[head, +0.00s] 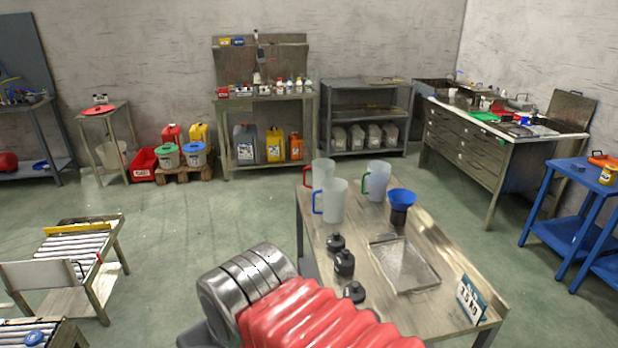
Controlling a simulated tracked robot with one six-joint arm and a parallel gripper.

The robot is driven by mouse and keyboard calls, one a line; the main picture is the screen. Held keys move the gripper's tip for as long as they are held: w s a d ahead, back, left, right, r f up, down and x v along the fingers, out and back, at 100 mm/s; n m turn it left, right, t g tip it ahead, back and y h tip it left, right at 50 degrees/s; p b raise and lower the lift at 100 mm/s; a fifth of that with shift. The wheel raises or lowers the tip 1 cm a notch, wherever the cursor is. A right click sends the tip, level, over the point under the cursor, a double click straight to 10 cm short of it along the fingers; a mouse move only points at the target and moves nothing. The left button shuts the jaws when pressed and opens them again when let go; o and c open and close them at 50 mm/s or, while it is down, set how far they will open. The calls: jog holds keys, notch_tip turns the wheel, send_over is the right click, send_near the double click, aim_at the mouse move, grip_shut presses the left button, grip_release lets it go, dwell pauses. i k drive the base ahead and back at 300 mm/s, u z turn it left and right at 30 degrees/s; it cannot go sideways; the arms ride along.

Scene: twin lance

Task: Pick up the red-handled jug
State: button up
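The red-handled jug (323,170) is a translucent whitish jug at the far left corner of the wooden-topped table (441,262) in the head view. Its red handle points left. The blue-handled jug (334,203) stands in front of it and hides its lower part. The green-handled jug (378,180) stands to its right, with its handle to the left. My arm, a metal joint with a ribbed red sleeve, fills the bottom middle of the picture, nearer than the jugs. My gripper does not show.
A blue funnel (401,198) on a dark bottle, several small black bottles (344,262), a metal tray (404,264) and a sign (470,298) share the table. Roller conveyors (75,246) stand at left, a blue bench (577,205) at right. Open floor lies left of the table.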

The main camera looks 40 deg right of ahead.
aim_at(319, 179)
jog(key=i, duration=2.45)
jog(key=z, duration=2.55)
